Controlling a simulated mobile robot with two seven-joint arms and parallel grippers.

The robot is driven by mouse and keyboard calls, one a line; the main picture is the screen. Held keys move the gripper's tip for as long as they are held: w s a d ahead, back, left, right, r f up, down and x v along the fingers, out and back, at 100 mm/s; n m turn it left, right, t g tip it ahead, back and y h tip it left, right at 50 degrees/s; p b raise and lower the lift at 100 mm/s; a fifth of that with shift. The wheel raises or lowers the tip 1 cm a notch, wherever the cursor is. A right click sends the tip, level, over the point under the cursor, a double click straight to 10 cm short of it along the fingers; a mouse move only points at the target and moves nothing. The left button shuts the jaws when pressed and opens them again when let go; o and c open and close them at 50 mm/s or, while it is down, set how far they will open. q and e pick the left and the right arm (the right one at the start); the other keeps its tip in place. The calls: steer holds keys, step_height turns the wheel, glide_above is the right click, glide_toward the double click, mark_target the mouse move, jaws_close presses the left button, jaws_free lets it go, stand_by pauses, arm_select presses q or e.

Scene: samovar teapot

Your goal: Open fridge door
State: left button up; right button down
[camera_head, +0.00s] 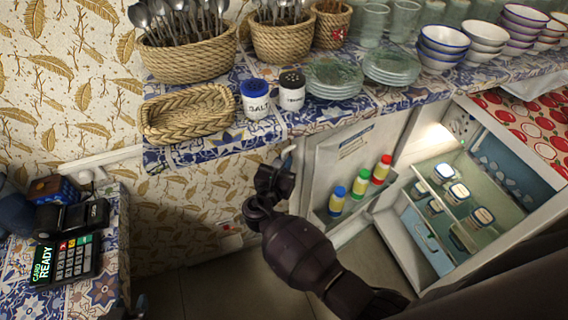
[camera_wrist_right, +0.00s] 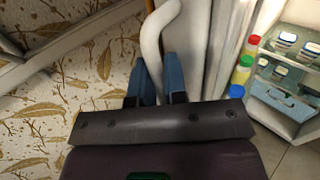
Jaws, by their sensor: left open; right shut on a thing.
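The fridge door (camera_head: 335,165) stands open, swung out to the left, with its inner side and bottle shelf showing. My right gripper (camera_head: 284,164) is at the door's outer left edge, shut on the white door handle (camera_wrist_right: 152,45). In the right wrist view the blue fingers (camera_wrist_right: 160,78) lie on both sides of the handle. The fridge (camera_head: 450,205) shows its lit inside, with shelves of lidded jars and a blue drawer. My left gripper (camera_head: 130,307) barely shows at the bottom edge as small dark tips, apart from the fridge; most of it is hidden.
A tiled counter (camera_head: 345,112) with a basket (camera_head: 188,112), shakers, plates and bowls runs above the door. Bottles with blue, yellow-green and red tones (camera_head: 360,183) stand in the door shelf. A card reader (camera_head: 68,258) sits on the left counter. Floor (camera_head: 215,290) is clear below the wall.

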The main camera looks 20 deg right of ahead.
stand_by(0.4)
steer(key=c, duration=1.2)
jaws_free()
steer(key=shift+s, duration=0.1)
